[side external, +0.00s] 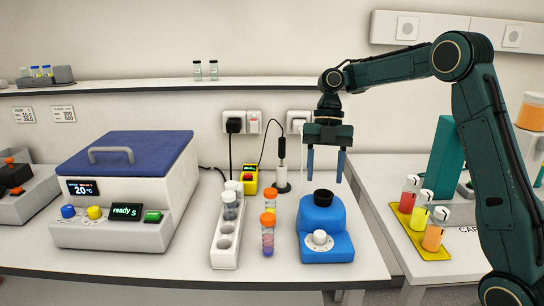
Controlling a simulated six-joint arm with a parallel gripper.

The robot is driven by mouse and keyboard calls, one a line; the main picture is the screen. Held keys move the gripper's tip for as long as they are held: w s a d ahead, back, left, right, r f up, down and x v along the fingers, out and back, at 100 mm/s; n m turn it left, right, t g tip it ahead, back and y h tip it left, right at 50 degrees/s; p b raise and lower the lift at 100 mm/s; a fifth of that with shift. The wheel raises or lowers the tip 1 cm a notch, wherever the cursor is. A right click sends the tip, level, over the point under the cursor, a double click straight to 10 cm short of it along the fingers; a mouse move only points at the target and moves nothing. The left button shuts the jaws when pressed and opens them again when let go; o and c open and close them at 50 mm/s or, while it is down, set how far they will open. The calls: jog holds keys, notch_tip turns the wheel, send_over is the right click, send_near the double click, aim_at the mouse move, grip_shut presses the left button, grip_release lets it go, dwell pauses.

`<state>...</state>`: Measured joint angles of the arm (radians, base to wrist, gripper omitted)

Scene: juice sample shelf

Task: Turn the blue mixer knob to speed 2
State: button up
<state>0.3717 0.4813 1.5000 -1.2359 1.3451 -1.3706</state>
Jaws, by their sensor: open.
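The blue mixer (338,250) stands on the bench right of centre, with a black cup-shaped top (323,198). Its white knob (319,238) is on the sloped front; the speed marks around it are too small to read. My gripper (325,177) is open and empty, pointing down above the mixer's black top. Its two blue fingers are apart and do not appear to touch the mixer. The knob is in plain view, lower than the fingers.
Two orange-capped tubes (268,232) and a white tube rack (225,247) stand left of the mixer. A white device with a blue lid (130,150) is farther left. A yellow tray (416,238) with juice bottles is at right. A wall shelf (150,88) runs behind.

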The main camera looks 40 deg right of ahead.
aim_at(320, 233)
jog(key=shift+a+f, duration=0.1)
jog(key=shift+x, duration=6.7)
jog(key=shift+c, duration=0.2)
jog(key=c, duration=0.9)
